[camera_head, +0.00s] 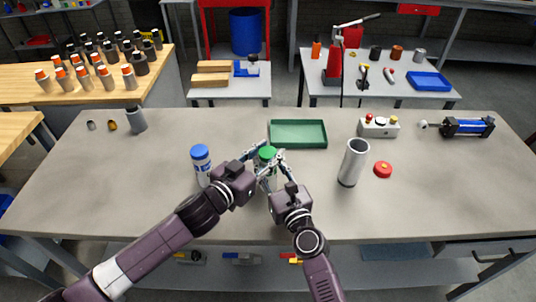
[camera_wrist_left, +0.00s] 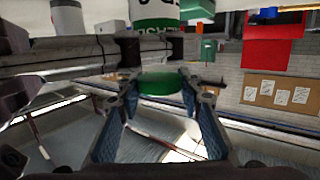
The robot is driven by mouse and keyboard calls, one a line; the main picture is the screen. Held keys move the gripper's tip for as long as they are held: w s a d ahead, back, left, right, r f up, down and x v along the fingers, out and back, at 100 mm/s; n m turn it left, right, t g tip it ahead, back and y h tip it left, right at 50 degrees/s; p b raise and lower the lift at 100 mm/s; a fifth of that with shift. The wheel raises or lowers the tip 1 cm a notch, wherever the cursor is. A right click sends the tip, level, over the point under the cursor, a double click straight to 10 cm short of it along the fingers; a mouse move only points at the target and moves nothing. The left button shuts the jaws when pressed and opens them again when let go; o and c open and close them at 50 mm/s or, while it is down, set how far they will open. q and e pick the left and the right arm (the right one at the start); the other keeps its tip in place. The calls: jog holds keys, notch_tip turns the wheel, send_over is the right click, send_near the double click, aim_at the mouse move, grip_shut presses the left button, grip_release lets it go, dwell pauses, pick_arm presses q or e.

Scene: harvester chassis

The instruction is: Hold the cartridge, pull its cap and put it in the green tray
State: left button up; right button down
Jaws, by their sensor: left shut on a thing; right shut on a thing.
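The cartridge (camera_head: 266,180) stands upright near the middle of the table, largely hidden by my grippers. Its white and green body (camera_wrist_left: 156,16) shows in the left wrist view. My left gripper (camera_head: 263,153) is shut on the cap from the left. My right gripper (camera_head: 271,168) is shut on the cartridge body below the cap.
A blue-capped bottle (camera_head: 201,165) stands close to my left gripper. A metal cylinder (camera_head: 353,163), a red button-like disc (camera_head: 383,169), a control box (camera_head: 378,128) and a blue cylinder device (camera_head: 467,126) are to the right. The table's front right is clear.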

aim_at(268, 151)
pick_arm(q)
jog(key=shift+d+r, duration=0.1)
jog(key=shift+r, duration=0.6)
pick_arm(e)
jog(key=shift+s+f, duration=0.1)
pick_arm(q)
jog(key=shift+r, duration=1.95)
pick_arm(e)
jog(key=c, duration=1.3)
grip_release()
jog(key=shift+o, duration=0.2)
